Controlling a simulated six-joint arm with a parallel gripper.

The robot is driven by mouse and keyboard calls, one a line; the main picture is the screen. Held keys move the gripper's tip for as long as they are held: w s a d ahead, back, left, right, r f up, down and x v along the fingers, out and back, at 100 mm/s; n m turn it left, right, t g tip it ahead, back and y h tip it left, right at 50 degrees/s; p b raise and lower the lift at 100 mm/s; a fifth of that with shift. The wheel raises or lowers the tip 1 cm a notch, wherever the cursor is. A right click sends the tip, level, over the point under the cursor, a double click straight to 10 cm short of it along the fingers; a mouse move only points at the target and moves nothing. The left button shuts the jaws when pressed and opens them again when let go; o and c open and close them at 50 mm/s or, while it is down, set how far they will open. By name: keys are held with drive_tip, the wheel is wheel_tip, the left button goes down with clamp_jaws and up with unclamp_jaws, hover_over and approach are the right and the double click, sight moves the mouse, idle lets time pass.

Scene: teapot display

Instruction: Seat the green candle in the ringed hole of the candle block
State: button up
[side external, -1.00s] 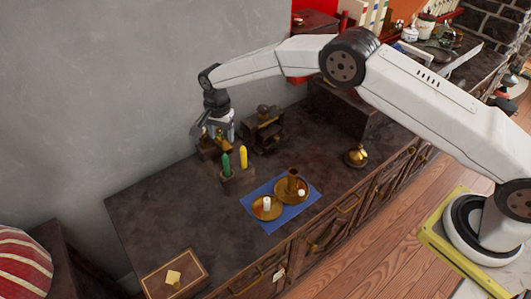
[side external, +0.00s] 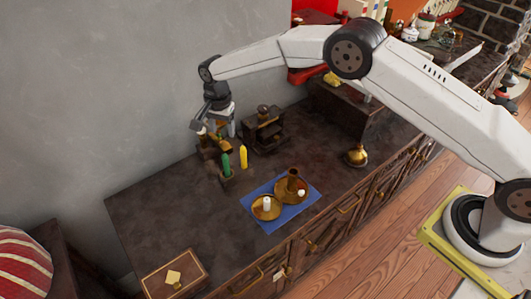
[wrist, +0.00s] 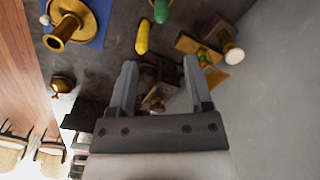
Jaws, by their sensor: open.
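The green candle (side external: 226,165) stands upright on the dark cabinet top, and its lower end meets a small dark base (side external: 228,178). The yellow candle (side external: 243,157) stands just right of it. In the wrist view the green candle (wrist: 162,10) is cut off by the top edge, and the yellow candle (wrist: 142,37) is below left of it. My gripper (wrist: 161,64) is open and empty, its fingers apart, above and behind the candles. A brown and gold block (wrist: 200,50) with a green spot lies near the right finger. I cannot make out a ringed hole.
A blue mat (side external: 272,222) with brass candle holders (side external: 291,189) lies to the right. A dark wooden stand (side external: 263,130) is close right of my gripper. A brass pot (side external: 356,154) and a box (side external: 174,277) are farther off.

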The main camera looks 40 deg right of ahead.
drive_tip(key=s+d+r+n+t, duration=0.1)
drive_tip(key=s+d+r+n, duration=0.5)
drive_tip(key=s+d+r, duration=0.45)
drive_tip(key=s+d+n, duration=0.2)
drive_tip(key=s+d, duration=0.1)
drive_tip(key=s, duration=0.7)
drive_tip(key=s+d+f+n+t, duration=0.1)
drive_tip(key=s+d+n, duration=0.2)
drive_tip(key=s, duration=0.7)
drive_tip(key=shift+s+d+t, duration=0.25)
drive_tip(key=shift+t, duration=0.05)
